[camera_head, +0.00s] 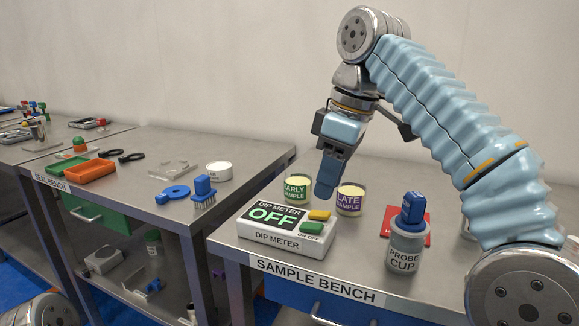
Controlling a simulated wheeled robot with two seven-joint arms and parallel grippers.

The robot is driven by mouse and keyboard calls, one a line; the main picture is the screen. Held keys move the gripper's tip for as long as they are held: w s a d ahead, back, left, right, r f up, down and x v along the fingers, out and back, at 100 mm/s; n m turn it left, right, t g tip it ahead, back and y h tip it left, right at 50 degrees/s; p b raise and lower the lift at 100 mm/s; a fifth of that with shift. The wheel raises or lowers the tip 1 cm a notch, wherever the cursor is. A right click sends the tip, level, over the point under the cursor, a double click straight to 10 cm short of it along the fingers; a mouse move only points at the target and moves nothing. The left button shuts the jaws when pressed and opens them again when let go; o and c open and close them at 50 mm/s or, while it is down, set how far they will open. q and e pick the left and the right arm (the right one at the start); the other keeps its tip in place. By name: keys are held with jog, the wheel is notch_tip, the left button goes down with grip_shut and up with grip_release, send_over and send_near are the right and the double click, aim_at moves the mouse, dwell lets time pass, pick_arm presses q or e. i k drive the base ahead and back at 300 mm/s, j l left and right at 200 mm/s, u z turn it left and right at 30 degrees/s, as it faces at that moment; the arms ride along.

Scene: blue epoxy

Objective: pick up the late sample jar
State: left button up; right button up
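The late sample jar (351,200) stands upright on the sample bench (312,276), with a purple label and a pale lid or content at its top. The early sample jar (297,187), with a green label, stands to its left. My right gripper (328,187) points down between the two jars, nearer the camera. Its blue fingers overlap the late jar's left edge in the view, and I cannot tell whether they touch it. The fingers show as one block, so their opening is hidden. My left gripper is out of view.
The dip meter (262,238), reading OFF, lies in front of the jars. The probe cup (405,250), holding a blue-topped piece, stands to the right before a red item (391,220). The seal bench (130,200) at left carries an orange tray (90,171) and a blue brush (203,190).

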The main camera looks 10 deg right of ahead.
aim_at(351, 193)
jog(key=k, duration=1)
